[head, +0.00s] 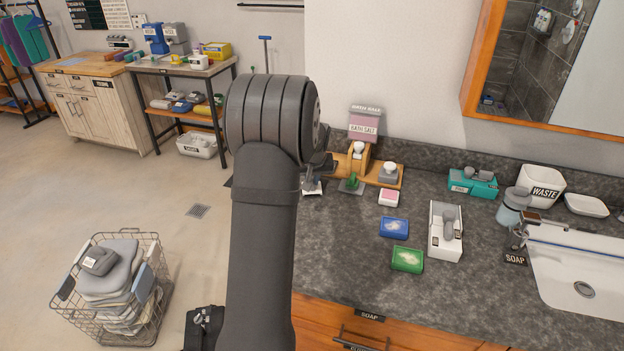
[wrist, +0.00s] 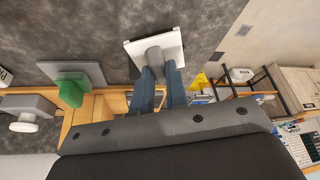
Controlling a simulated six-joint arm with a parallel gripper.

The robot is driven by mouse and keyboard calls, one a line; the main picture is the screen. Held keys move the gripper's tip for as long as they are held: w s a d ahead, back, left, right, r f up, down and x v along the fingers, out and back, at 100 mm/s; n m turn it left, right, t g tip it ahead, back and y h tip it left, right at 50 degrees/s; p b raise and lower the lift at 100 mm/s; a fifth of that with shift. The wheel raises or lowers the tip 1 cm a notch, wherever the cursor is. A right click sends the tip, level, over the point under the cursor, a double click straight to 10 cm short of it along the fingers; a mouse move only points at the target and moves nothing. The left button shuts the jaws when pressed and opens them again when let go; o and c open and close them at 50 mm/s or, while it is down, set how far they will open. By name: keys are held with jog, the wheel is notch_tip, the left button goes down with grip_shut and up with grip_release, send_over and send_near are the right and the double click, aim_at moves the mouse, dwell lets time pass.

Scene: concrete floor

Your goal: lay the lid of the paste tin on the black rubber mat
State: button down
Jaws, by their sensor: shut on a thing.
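My gripper (wrist: 160,76) has its two blue fingers closed on the grey knob of a flat, square white lid (wrist: 134,48), which I take to be the paste tin's lid. In the head view, my gripper (head: 316,172) and the white lid (head: 312,189) show just right of my arm, over the back left of the dark counter. I cannot tell whether the lid touches the counter. A dark sliver (head: 228,182) left of my arm may be the black rubber mat, but most of it is hidden. I cannot make out the paste tin.
Close by stand a green-knobbed grey plate (head: 352,184), a wooden stand (head: 383,178) and a bath salt box (head: 364,124).

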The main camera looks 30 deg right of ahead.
jog(key=shift+f, duration=0.15)
jog(key=c, duration=1.4)
grip_release()
jog(key=shift+c, duration=0.2)
jog(key=shift+r, duration=0.25)
jog(key=v, duration=1.2)
jog(key=shift+f, duration=0.15)
